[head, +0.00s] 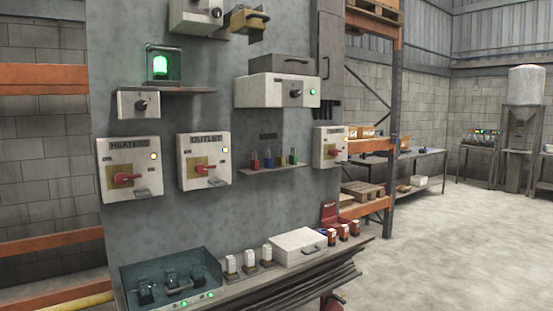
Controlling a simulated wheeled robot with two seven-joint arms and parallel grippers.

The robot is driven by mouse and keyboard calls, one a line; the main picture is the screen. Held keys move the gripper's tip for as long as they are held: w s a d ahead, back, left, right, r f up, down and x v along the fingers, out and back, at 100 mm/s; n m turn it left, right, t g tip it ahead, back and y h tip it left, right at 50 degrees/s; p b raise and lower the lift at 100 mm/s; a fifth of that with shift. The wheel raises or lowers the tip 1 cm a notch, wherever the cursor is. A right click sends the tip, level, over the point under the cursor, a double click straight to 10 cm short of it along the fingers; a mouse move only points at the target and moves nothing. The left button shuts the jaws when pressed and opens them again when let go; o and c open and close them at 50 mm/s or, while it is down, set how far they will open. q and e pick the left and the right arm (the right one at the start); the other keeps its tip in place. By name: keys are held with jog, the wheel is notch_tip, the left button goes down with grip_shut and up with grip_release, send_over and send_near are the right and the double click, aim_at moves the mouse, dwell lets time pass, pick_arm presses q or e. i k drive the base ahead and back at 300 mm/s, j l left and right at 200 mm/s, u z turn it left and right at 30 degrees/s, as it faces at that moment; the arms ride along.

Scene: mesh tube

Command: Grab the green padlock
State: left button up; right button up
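The green padlock (293,157) stands on a small narrow shelf (273,171) on the grey wall panel, at the right end of a short row. A red padlock (255,161) and a blue padlock (268,160) stand to its left on the same shelf; another small blue item (279,159) shows between. The green padlock is small in the picture and nothing covers it. Neither of my grippers shows in the head view.
Switch boxes marked HEATER (130,167) and OUTLET (204,160), with red handles, are left of the shelf. Another switch box (330,147) is close on its right. Below, a ledge holds a teal tray (130,277) and a white case (299,244). Open floor (450,260) lies right.

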aim_at(293, 159)
jog(key=i+l+z, duration=0.1)
jog(key=i+l, duration=0.4)
jog(key=i+l+z, duration=0.1)
jog(key=i+l, duration=0.75)
jog(key=i, duration=0.2)
jog(key=i+l+z, duration=0.15)
jog(key=i+l, duration=0.25)
jog(key=i, duration=0.1)
